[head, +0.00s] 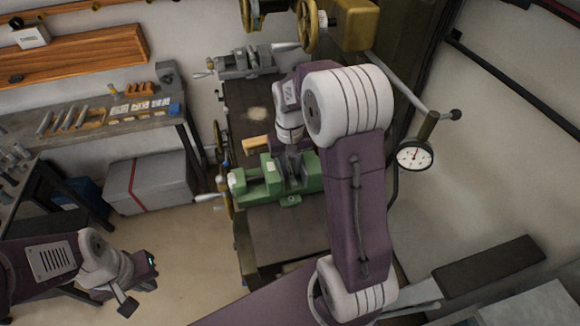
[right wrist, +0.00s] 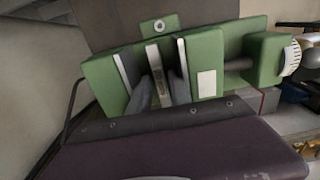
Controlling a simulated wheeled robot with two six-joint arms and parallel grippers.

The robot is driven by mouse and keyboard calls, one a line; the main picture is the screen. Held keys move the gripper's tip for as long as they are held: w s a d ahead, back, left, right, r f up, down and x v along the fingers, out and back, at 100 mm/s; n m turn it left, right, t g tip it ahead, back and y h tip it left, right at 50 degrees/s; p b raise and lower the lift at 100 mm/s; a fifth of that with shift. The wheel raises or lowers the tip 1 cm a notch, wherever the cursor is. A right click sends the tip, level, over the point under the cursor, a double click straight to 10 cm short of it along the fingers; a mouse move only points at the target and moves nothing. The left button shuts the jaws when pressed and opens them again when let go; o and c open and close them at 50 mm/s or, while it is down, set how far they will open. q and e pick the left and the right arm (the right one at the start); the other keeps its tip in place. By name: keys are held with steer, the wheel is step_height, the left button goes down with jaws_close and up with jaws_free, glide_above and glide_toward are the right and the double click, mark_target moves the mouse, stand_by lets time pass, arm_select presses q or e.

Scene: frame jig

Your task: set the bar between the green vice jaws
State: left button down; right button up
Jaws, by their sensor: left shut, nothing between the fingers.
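The green vice (head: 262,190) is fixed to the machine table, partly hidden behind my right arm in the head view. In the right wrist view its green body (right wrist: 207,55) and two upright jaw plates show. The narrow grey bar (right wrist: 154,57) stands between the plates, with a gap visible on each side near its far end. My right gripper (right wrist: 160,92) is down between the jaws, one dark finger on each side of the bar; whether the fingers press on it is unclear. My left gripper (head: 137,290) is shut and empty, low at the left, far from the vice.
A smaller grey vice (head: 247,62) stands at the back of the machine table. A wooden block (head: 256,143) lies behind the green vice. A dial gauge (head: 415,155) hangs right of my right arm. A workbench with tools and a grey box (head: 150,182) are at the left.

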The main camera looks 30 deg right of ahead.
step_height(320, 180, up, 10)
steer(key=p, duration=0.9)
steer(key=shift+s, duration=0.1)
